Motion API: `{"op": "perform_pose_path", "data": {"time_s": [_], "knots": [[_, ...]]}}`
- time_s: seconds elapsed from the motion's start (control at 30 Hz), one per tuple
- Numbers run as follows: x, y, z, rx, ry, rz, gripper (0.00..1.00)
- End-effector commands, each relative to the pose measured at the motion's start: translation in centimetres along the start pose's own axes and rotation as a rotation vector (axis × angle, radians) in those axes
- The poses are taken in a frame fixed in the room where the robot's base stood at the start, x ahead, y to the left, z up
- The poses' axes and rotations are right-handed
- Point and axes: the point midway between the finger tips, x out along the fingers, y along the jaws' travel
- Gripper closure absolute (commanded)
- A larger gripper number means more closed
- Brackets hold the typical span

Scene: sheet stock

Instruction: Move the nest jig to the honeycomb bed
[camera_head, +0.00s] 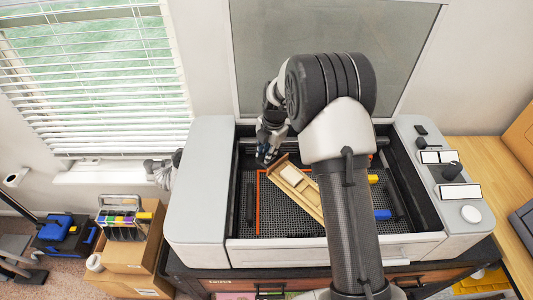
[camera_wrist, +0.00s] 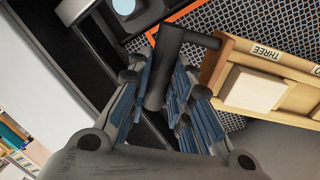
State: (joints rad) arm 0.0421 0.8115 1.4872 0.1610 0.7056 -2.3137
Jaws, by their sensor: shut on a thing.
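The nest jig (camera_head: 298,188) is a long pale wooden tray with pale blocks in it, lying slantwise over the honeycomb bed (camera_head: 280,222) in the open machine. Its lower right end meets my arm's outline. In the wrist view the jig (camera_wrist: 237,62) is at the right, with a "THREE" label and a pale block. A dark handle (camera_wrist: 160,75) reaches from its near end between my fingers. My gripper (camera_head: 267,157) is shut on this handle at the jig's upper left end. I cannot tell whether the jig touches the bed.
An orange outline (camera_head: 258,205) marks the bed's left part. A yellow block (camera_head: 373,179) and a blue block (camera_head: 382,214) are right of my arm. The machine's front wall (camera_head: 270,253) and dark inner walls enclose the bed. Bare mesh shows below left of the jig.

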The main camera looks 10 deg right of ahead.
Motion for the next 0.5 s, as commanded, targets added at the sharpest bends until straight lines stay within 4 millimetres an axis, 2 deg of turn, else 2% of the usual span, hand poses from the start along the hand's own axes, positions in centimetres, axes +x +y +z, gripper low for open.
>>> {"op": "perform_pose_path", "data": {"time_s": [0.5], "knots": [[-0.31,0.24,0.01,-0.003,0.001,-0.041,1.00]]}}
